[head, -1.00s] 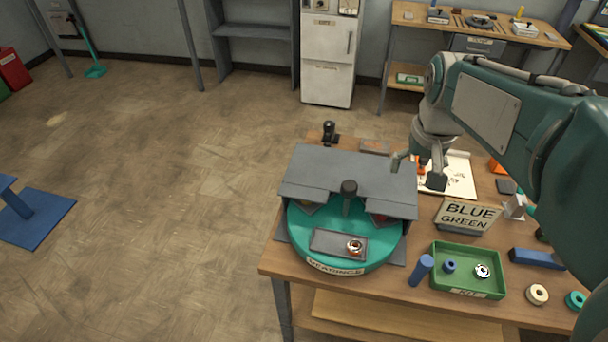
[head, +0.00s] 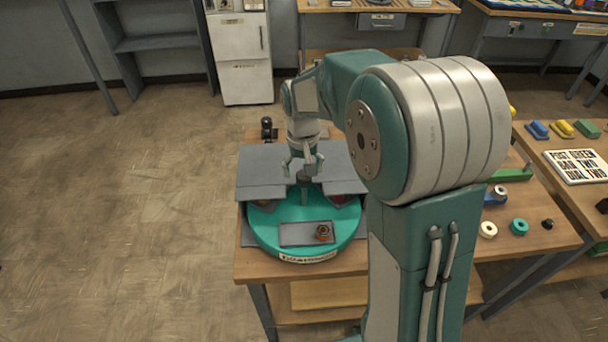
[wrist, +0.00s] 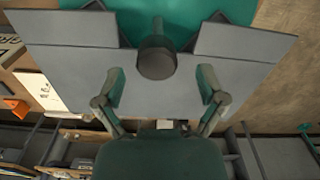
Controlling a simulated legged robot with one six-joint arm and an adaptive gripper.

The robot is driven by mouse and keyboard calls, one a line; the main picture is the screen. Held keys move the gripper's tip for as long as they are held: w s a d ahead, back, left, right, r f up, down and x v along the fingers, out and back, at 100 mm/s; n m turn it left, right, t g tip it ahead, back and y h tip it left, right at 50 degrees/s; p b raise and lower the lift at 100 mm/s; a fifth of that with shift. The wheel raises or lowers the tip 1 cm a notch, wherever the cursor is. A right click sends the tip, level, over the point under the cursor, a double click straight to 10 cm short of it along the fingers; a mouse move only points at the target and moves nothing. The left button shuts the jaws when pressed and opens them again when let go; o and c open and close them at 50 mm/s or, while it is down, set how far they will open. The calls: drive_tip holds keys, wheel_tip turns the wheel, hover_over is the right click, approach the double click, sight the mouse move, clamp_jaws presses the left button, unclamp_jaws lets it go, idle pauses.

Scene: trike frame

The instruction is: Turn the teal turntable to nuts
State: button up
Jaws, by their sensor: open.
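The teal turntable (head: 265,229) is on the wooden table, its back part under a grey cover (head: 262,165). Its front bay shows a grey tray (head: 296,236) with a small orange-brown ringed part (head: 322,232). The front rim label (head: 307,257) is too small to read now; earlier it appears to say BEARINGS. A dark-capped post (head: 304,190) stands at the cover's front edge. My gripper (head: 304,168) is open above the cover, close to the post. In the wrist view, the post's dark cap (wrist: 156,57) lies ahead of and between the open fingertips (wrist: 161,86), with visible gaps.
My arm hides much of the table's right side. A cream ring (head: 488,230) and a teal ring (head: 519,226) lie there. A small black object (head: 267,128) stands behind the cover. Another table with a lettered sign (head: 580,166) is at right. The floor at left is clear.

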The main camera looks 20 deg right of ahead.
sight(304, 195)
drive_tip(key=shift+a+f, duration=0.25)
drive_tip(key=shift+f, duration=0.25)
drive_tip(key=shift+a+f, duration=0.2)
drive_tip(key=shift+f, duration=0.3)
drive_tip(key=shift+d+f, duration=0.15)
drive_tip(key=shift+d, duration=0.85)
drive_tip(key=c, duration=0.5)
drive_tip(key=shift+a, duration=0.25)
drive_tip(key=c, duration=0.5)
drive_tip(key=shift+a, duration=0.3)
clamp_jaws()
drive_tip(key=shift+d+f, duration=0.1)
drive_tip(key=shift+d, duration=0.15)
